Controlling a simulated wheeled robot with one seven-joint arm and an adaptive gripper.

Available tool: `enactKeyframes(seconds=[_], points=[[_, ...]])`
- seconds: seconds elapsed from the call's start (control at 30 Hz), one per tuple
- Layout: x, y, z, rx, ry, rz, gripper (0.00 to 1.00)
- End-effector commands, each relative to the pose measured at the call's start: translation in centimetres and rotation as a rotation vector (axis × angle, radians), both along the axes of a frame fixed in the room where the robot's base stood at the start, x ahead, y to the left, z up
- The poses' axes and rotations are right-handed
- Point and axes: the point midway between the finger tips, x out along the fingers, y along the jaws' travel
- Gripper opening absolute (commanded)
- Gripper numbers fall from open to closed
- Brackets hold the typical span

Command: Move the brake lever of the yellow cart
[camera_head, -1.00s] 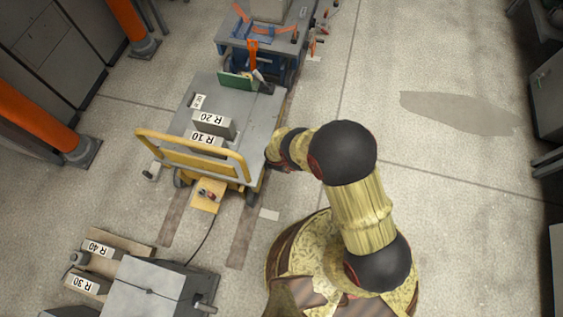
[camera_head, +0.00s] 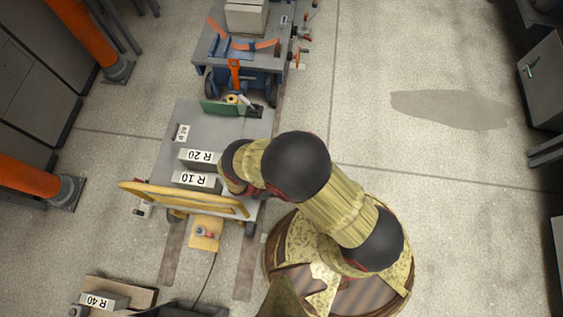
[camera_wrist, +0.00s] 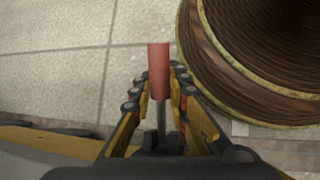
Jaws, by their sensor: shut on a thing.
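The yellow cart (camera_head: 150,153) has a grey deck and a yellow push handle (camera_head: 185,198). It stands left of my arm in the head view. The red grip of the brake lever (camera_wrist: 158,62) sits on a thin dark rod in the wrist view. My gripper (camera_wrist: 160,82) is shut on this lever, with one finger on each side of the red grip. In the head view my arm covers the cart's right edge, and hides the gripper and lever.
Blocks marked R 20 (camera_head: 200,156) and R 10 (camera_head: 196,180) lie on the cart. A blue cart with a grey top (camera_head: 210,45) stands behind it. A yellow box (camera_head: 205,233) with a cable is in front.

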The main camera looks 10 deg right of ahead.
Motion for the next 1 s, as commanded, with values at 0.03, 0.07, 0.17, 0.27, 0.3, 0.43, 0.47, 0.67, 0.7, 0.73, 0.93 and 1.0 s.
enactKeyframes(seconds=[0.03,0.07,0.17,0.27,0.3,0.43,0.47,0.67,0.7,0.73,0.93,1.0], points=[[0.08,0.07,0.12,-0.003,0.000,0.002,0.00],[0.07,0.08,0.13,-0.005,-0.001,0.002,0.00],[0.12,0.09,0.16,-0.006,0.000,0.002,0.00],[0.16,0.10,0.18,-0.006,0.000,0.002,0.00],[0.18,0.11,0.19,-0.006,0.000,0.002,0.00],[0.20,0.12,0.20,-0.006,0.000,0.002,0.22],[0.19,0.12,0.20,-0.006,0.000,0.002,0.24],[0.12,0.06,0.14,-0.005,0.000,0.001,0.35],[0.11,0.06,0.13,-0.005,0.000,0.001,0.36],[0.10,0.05,0.12,-0.005,0.001,0.001,0.36],[0.08,0.06,0.12,-0.005,0.001,0.001,0.36],[0.11,0.20,0.26,-0.005,0.001,0.001,0.36]])
